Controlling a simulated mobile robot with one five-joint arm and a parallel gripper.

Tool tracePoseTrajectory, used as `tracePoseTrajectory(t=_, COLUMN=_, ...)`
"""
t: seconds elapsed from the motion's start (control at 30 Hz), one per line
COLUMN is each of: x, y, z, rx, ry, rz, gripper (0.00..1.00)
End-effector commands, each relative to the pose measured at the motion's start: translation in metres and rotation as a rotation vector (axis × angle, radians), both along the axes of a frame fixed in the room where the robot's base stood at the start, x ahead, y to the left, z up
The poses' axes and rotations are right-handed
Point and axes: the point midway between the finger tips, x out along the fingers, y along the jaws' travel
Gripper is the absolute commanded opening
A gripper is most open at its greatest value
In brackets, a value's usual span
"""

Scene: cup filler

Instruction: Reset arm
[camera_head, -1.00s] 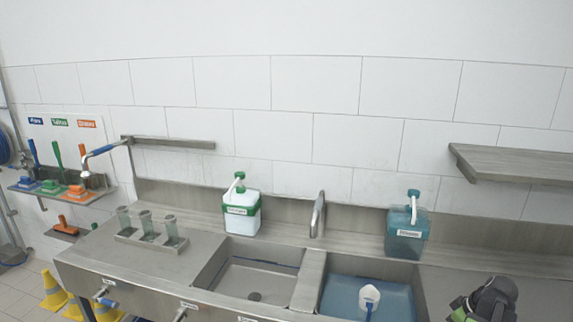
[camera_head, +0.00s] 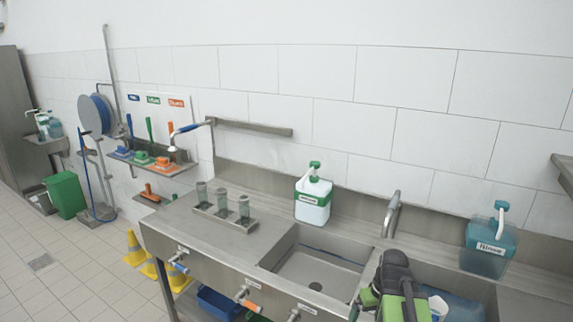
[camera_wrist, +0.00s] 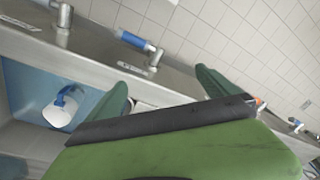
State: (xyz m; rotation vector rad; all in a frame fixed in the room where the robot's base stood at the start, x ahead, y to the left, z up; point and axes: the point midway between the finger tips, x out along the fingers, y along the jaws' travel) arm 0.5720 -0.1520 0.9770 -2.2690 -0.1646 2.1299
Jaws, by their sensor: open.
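My arm and gripper (camera_head: 395,290) show at the bottom of the head view, in front of the two sinks. In the wrist view my gripper (camera_wrist: 163,82) has its two green fingers spread apart, with nothing visible between them. The fingertips' exact place over the counter is hard to tell from the head view.
The steel counter (camera_head: 190,235) holds a cup rack (camera_head: 225,220) with three cups. A green-topped bottle (camera_head: 313,200) and a teal bottle (camera_head: 489,245) stand behind the sinks. A white jug (camera_wrist: 60,108) lies in the blue basin. Open tiled floor (camera_head: 60,270) is at left.

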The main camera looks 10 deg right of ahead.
Motion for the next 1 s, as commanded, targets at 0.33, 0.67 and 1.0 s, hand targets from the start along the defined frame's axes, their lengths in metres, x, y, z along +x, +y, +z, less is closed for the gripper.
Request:
tracePoseTrajectory(t=0.33, x=0.002, y=0.152, z=-0.002, rx=-0.090, ry=0.064, rz=-0.041, gripper=0.98)
tracePoseTrajectory(t=0.67, x=0.002, y=0.155, z=-0.089, rx=-0.095, ry=0.065, rz=-0.056, gripper=0.98)
tracePoseTrajectory(t=1.0, x=0.002, y=0.154, z=-0.102, rx=-0.094, ry=0.065, rz=-0.055, gripper=0.98)
